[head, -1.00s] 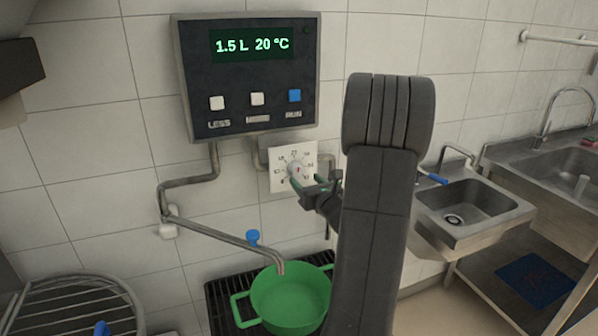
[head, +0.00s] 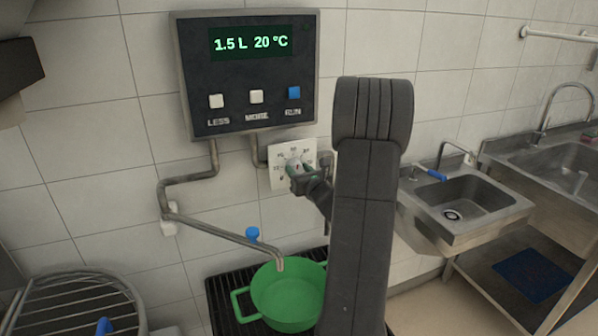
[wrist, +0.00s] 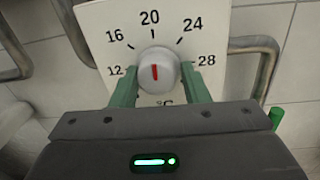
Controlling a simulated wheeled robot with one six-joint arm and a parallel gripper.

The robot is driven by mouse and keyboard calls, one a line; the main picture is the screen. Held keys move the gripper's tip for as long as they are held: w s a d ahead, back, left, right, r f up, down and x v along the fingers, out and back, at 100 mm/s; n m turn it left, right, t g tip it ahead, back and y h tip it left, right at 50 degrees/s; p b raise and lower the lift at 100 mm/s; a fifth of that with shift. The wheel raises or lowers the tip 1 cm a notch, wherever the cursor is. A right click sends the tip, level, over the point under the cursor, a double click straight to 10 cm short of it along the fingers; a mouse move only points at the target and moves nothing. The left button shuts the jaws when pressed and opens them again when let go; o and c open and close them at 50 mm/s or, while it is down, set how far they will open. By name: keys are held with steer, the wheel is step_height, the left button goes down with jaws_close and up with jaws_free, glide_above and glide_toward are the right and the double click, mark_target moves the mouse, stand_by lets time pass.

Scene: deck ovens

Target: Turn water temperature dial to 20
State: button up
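The water temperature dial (wrist: 157,70) is a round light-grey knob on a white plate marked 12 to 28. Its red mark points almost straight up, towards 20. In the head view the dial plate (head: 279,153) is on the wall under the control box, partly hidden by my gripper (head: 305,176). The display (head: 252,42) reads 1.5 L 20 °C.
The control box (head: 200,70) has two white buttons and a blue one. A metal spout (head: 225,234) reaches over a green pot (head: 290,300) below. Pipes run close beside the dial plate. Sinks (head: 462,200) are at the right.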

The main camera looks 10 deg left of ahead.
steer(key=shift+a+f+n+b, duration=0.1)
steer(key=shift+f+n+b, duration=0.15)
steer(key=shift+b, duration=0.5)
steer(key=shift+r+b, duration=0.1)
steer(key=shift+b, duration=0.25)
steer(key=o, duration=0.9)
steer(key=shift+s+a+r+n, duration=0.1)
steer(key=shift+s+n, duration=0.05)
steer(key=shift+n, duration=0.1)
steer(key=shift+s+d, duration=0.2)
steer(key=shift+d, duration=0.1)
steer(key=b+v, duration=0.2)
steer(key=v, duration=1.1)
